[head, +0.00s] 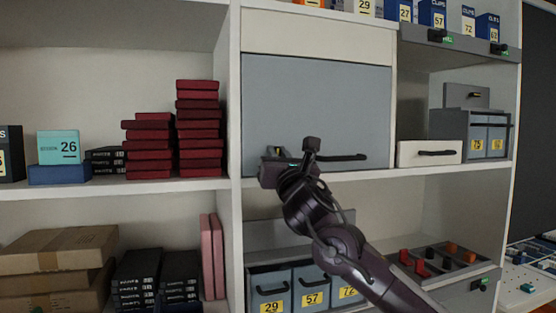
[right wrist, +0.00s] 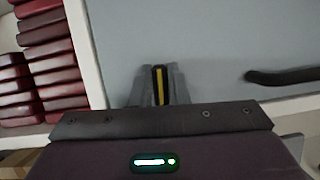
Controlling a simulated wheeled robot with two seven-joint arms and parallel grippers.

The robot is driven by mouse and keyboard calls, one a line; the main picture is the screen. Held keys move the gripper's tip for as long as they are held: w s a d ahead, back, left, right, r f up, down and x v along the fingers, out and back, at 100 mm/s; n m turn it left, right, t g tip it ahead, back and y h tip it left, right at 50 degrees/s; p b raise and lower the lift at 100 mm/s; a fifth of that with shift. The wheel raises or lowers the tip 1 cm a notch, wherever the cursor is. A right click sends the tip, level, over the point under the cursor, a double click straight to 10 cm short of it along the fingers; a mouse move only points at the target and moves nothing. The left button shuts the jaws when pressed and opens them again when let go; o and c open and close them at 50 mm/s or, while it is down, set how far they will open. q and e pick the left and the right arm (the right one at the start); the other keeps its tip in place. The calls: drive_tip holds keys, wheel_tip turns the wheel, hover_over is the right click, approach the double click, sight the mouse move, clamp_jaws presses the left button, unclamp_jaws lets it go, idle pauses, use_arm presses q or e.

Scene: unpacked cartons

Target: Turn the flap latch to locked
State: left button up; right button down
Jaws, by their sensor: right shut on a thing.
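The grey-blue flap (head: 318,105) hangs closed across the shelf bay in the middle of the head view, with a black bar handle (head: 343,157) at its lower edge. My right gripper (head: 277,157) is at the flap's lower left corner. In the right wrist view its two grey fingers are shut on the latch (right wrist: 160,86), a narrow dark piece with a yellow stripe that stands upright in that picture. The fingers hide the latch's sides and the gripper body hides its lower part. My left gripper is not in view.
Dark red boxes (head: 200,130) are stacked left of the white upright (head: 236,130). A white drawer (head: 430,152) is right of the flap. Numbered bins (head: 270,283) stand on the shelf below, partly behind my right arm. The space in front of the flap is otherwise clear.

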drive_tip(key=m+g+h+b, duration=0.1)
drive_tip(key=m+h, duration=0.1)
drive_tip(key=m, duration=0.5)
drive_tip(key=m+g+h+b, duration=0.1)
drive_tip(key=m+h+b, duration=0.1)
drive_tip(key=m, duration=0.5)
drive_tip(key=m+g+h+b, duration=0.1)
drive_tip(key=m+h, duration=0.2)
drive_tip(key=m, duration=0.4)
drive_tip(key=shift+d+f+g+h, duration=0.2)
drive_tip(key=shift+f+g+h, duration=0.1)
drive_tip(key=shift+h, duration=0.1)
drive_tip(key=c, duration=1.4)
unclamp_jaws()
